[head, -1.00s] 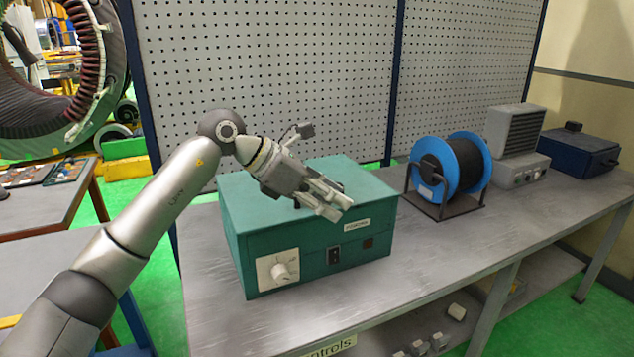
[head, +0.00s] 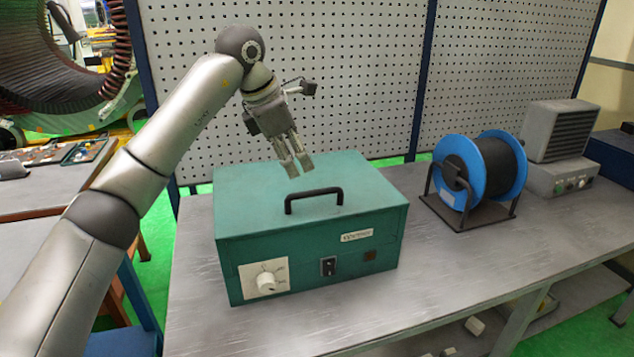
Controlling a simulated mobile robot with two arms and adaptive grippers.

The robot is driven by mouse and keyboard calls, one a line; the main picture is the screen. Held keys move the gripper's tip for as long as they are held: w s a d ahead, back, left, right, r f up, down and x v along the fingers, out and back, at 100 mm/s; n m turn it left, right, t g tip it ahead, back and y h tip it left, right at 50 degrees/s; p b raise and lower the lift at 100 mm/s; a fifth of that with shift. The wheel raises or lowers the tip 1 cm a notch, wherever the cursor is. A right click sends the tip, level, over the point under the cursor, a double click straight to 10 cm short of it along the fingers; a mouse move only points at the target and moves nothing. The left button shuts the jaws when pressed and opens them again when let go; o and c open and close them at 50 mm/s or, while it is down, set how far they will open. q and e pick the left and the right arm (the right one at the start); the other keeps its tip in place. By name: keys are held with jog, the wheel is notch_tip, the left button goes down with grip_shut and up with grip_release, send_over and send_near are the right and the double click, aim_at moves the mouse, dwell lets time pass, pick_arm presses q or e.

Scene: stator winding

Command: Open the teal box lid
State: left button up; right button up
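The teal box (head: 310,245) stands on the grey workbench in the head view. Its teal lid (head: 250,195) is closed and has a black handle (head: 314,194) on top near the front. The box front shows a white dial, a black switch and a label. My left gripper (head: 297,168) hangs above the lid, behind the handle in the picture, with its fingers pointing down. Its two fingers are a little apart with nothing seen between them. It does not hold the handle. My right gripper is not in view.
A blue cable reel (head: 478,172) on a black stand is right of the box. A grey vented unit (head: 557,145) and a dark blue box (head: 612,155) stand farther right. A perforated panel (head: 330,80) rises behind. The workbench (head: 190,290) is clear left of the box.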

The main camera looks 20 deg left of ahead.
pick_arm(q)
jog(key=p, duration=0.1)
send_over(312, 191)
jog(key=s+a, duration=0.1)
jog(key=s, duration=0.1)
jog(key=f, duration=0.4)
jog(key=shift+s+a+f, duration=0.2)
jog(key=shift+f, duration=0.1)
jog(key=x, duration=0.2)
jog(key=shift+w+d+f, duration=0.15)
jog(key=shift+w+f, duration=0.15)
jog(key=shift+w+d+f+p, duration=0.2)
jog(key=shift+f+p, duration=0.15)
jog(key=shift+f, duration=0.3)
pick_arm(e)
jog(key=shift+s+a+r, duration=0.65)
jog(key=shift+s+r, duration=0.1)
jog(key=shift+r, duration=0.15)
pick_arm(q)
jog(key=shift+c, duration=0.2)
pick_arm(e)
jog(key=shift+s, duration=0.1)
pick_arm(q)
grip_shut()
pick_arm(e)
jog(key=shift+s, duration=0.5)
